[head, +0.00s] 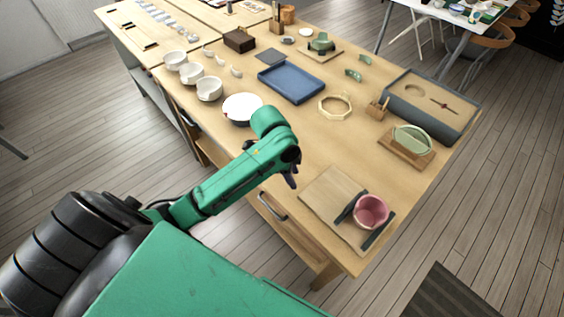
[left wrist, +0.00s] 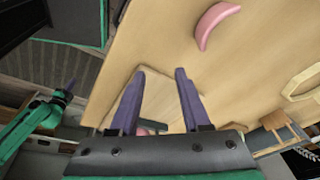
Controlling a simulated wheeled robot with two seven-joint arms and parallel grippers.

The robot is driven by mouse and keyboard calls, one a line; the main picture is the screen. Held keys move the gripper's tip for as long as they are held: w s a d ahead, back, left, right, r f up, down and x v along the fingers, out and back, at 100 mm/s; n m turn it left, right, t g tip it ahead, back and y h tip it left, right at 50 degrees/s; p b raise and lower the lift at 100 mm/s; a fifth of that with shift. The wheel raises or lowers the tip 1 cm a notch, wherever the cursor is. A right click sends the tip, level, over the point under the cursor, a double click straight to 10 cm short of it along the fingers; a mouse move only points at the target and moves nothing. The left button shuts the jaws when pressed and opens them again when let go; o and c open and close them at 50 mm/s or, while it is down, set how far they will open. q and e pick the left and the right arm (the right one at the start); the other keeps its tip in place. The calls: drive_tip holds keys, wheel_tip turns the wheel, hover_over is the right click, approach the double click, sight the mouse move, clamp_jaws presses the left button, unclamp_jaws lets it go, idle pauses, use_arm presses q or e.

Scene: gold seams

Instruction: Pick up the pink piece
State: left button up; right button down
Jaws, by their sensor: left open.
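The pink piece (left wrist: 214,24) is a curved shard lying on the bare wooden table, at the top of the left wrist view. In the head view I cannot see it; my left arm may hide it. My left gripper (head: 291,172) is over the table's near edge. In the left wrist view its two dark fingers (left wrist: 160,74) are apart with nothing held, clear of the shard. A pink bowl (head: 370,211) stands between dark rails on a board (head: 327,195). What looks like my right gripper (left wrist: 64,93) is small at the left of the wrist view.
A white bowl (head: 242,107) with a dark rim stands behind my left arm. A blue tray (head: 291,84), an octagonal wooden ring (head: 335,106), a green bowl on a stand (head: 411,139) and a grey-edged sand box (head: 432,101) lie farther back. The table middle is mostly clear.

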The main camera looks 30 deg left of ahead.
use_arm(q)
drive_tip(key=w+a+r+m, duration=0.1)
drive_tip(key=w+a+r+m+g, duration=0.1)
drive_tip(key=w+r+m, duration=0.1)
drive_tip(key=w+a+r+m, duration=0.1)
drive_tip(key=a+r, duration=0.1)
drive_tip(key=shift+w+r+m+y, duration=0.1)
drive_tip(key=shift+w+m+y, duration=0.25)
drive_tip(key=shift+m+y, duration=0.05)
drive_tip(key=w+a+r+m+g, duration=0.1)
drive_tip(key=a+r+m, duration=0.2)
drive_tip(key=a+r, duration=0.2)
drive_tip(key=f+p, duration=0.1)
drive_tip(key=f, duration=0.3)
drive_tip(key=d+f+p, duration=0.1)
drive_tip(key=f, duration=0.4)
drive_tip(key=d+f+p, duration=0.1)
drive_tip(key=f, duration=0.3)
drive_tip(key=shift+s+d+f, duration=0.25)
drive_tip(key=shift+s+f, duration=0.1)
drive_tip(key=shift+f, duration=0.25)
clamp_jaws()
use_arm(e)
drive_tip(key=r, duration=0.3)
drive_tip(key=shift+w+d+r, duration=0.15)
drive_tip(key=shift+w+r, duration=0.1)
drive_tip(key=shift+w, duration=0.1)
